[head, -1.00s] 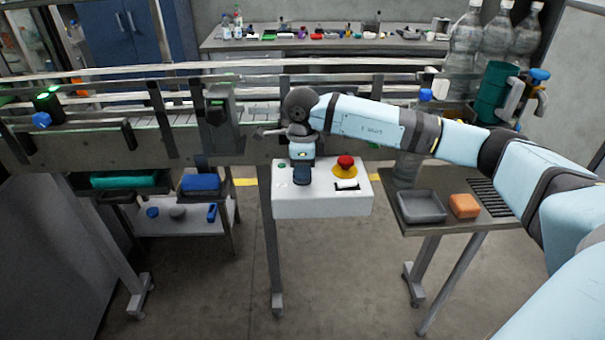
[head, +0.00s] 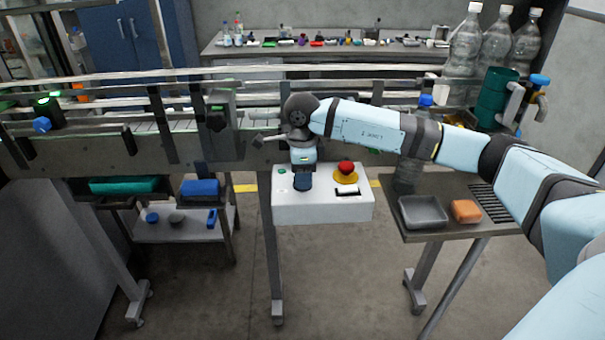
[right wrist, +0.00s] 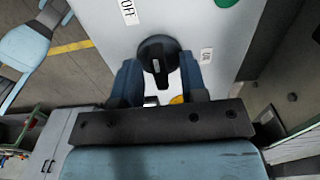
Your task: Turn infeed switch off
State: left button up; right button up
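The infeed switch shows in the right wrist view as a black round knob (right wrist: 158,52) with a raised grip and a white mark, on the pale top of the control box (head: 320,210). An OFF label (right wrist: 128,11) and a second label (right wrist: 207,56) stand on either side of it. My right gripper (right wrist: 160,72) has its two blue fingers apart, one on each side of the knob. I see no clear contact. In the head view my right gripper (head: 303,181) points down over the box and hides the knob. My left gripper is in neither view.
A red stop button (head: 345,167) on a yellow collar sits right of my gripper on the box. A green button (head: 282,171) sits to the left. The conveyor (head: 135,147) runs behind. A side table (head: 445,228) with a grey tray (head: 422,210) stands at right.

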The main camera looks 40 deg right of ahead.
notch_tip(320, 180, up, 14)
jog(key=shift+b, duration=0.45)
jog(key=shift+f, duration=0.1)
dwell(0.3)
